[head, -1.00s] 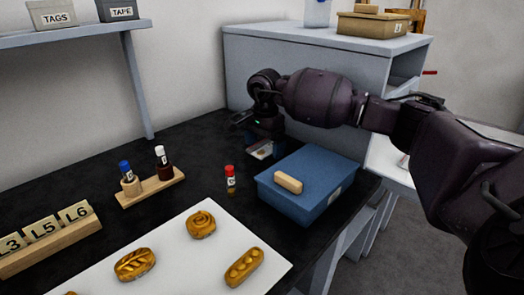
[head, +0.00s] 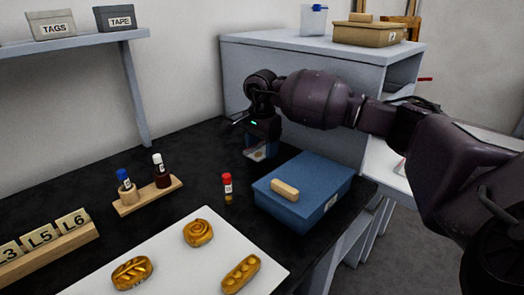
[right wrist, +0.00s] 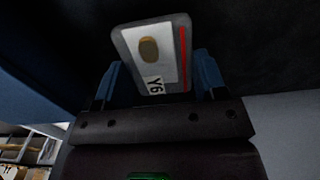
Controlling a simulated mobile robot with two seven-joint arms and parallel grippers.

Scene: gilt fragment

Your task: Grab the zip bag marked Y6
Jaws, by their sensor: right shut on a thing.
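The zip bag marked Y6 (right wrist: 155,52) shows in the right wrist view as a grey-edged clear bag with a red strip, a white label and a brown piece inside. My right gripper (right wrist: 158,80) has its blue fingers on both sides of the bag and is shut on it. In the head view the bag (head: 258,154) is a small pale patch under the right gripper (head: 260,148), at the back of the black table. I cannot tell whether the bag still touches the table. My left gripper is not in view.
A blue lidded box (head: 305,197) with a wooden block (head: 285,190) on it stands just right of the gripper. A red-capped vial (head: 227,188) stands in front. A vial rack (head: 148,195) and a white board (head: 185,260) with several gilt pieces lie nearer. A grey cabinet (head: 300,62) stands behind.

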